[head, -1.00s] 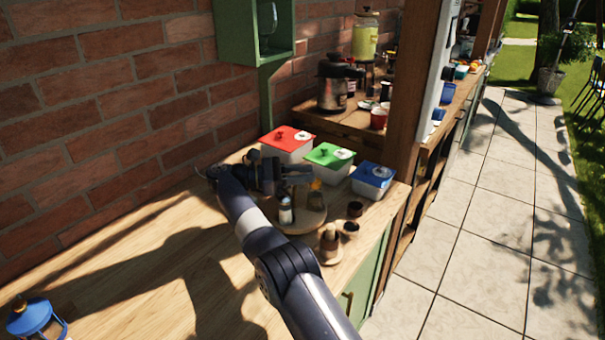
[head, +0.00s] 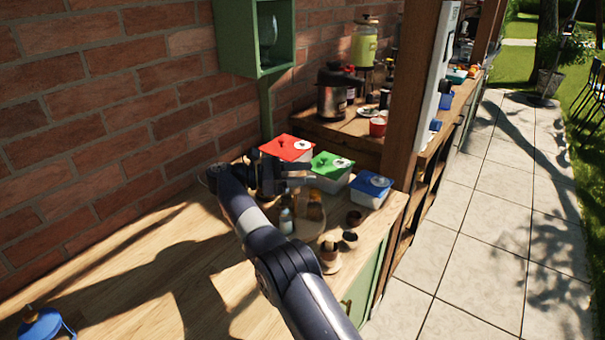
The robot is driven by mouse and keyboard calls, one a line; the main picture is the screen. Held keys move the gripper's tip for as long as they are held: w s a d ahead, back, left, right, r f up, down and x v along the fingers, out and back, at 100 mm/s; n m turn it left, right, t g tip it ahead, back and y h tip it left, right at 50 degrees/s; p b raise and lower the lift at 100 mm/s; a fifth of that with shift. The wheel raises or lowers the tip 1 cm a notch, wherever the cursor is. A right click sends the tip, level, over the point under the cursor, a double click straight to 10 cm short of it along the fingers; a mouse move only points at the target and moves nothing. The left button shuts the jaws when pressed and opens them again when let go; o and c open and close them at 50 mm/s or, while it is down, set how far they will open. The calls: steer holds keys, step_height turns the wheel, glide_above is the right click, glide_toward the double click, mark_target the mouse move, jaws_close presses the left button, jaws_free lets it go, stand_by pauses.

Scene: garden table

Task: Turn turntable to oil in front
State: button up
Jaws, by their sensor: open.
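The turntable (head: 311,230) is a low round wooden disc on the counter, partly hidden behind my arm. An amber bottle (head: 315,208), which looks like the oil, stands upright on its right side. A small pale shaker with a dark top (head: 286,221) stands on its near side, left of the bottle. My gripper (head: 308,172) is open, with its fingers pointing right. In the picture it lies above the turntable, over the shaker and bottle. I cannot tell whether it touches anything; the far left of the disc is hidden by my arm.
Lidded boxes in red (head: 288,147), green (head: 331,166) and blue (head: 371,189) stand behind and right of the turntable. The wooden counter (head: 120,270) is mostly clear at left.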

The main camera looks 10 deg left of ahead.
step_height(320, 180, up, 6)
steer(key=p, duration=0.5)
steer(key=shift+c, duration=0.3)
